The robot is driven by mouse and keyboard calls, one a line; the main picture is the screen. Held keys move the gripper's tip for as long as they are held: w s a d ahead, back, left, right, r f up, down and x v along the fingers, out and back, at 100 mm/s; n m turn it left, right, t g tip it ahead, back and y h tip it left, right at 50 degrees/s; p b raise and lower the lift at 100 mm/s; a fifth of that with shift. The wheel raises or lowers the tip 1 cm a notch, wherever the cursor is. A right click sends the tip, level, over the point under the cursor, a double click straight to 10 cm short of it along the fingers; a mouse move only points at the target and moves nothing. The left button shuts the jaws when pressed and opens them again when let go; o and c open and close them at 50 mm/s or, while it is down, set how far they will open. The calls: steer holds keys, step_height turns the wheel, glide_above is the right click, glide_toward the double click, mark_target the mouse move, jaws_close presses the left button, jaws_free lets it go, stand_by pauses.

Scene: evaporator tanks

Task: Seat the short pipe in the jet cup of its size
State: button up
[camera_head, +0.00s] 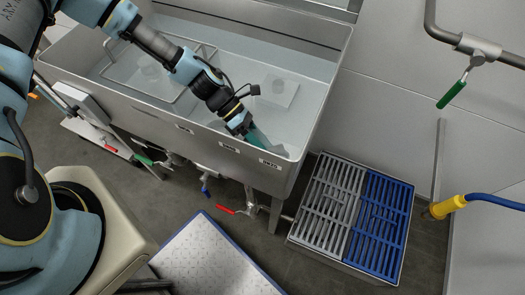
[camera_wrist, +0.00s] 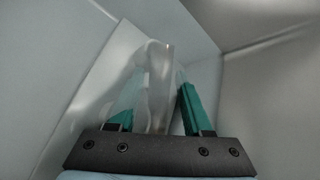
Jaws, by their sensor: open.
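My gripper (camera_head: 251,135) reaches down into the front right corner of the steel tank (camera_head: 318,100), its teal fingers low by the front wall. In the wrist view my gripper (camera_wrist: 160,85) is open. A pale grey, tube-like piece (camera_wrist: 158,88), seemingly the short pipe, shows between the fingers; I cannot tell whether either finger touches it. In the head view the pipe is not clear, hidden by the gripper and wall. A pale square plate with a low round cup (camera_head: 280,88) lies on the tank floor behind my gripper. Another round cup-like piece (camera_head: 150,70) shows in the left compartment.
The tank's front rim (camera_head: 215,140) and right wall stand close to my gripper. Valves with red (camera_head: 226,211) and blue handles hang below the tank. A grey and blue grated drain (camera_head: 350,215) lies right of it. A wall pipe with a green-handled valve (camera_head: 452,94) is at upper right.

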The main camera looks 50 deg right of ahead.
jaws_close()
steer(key=shift+r, duration=0.15)
stand_by(0.5)
step_height(320, 180, up, 10)
steer(key=b, duration=0.2)
stand_by(0.5)
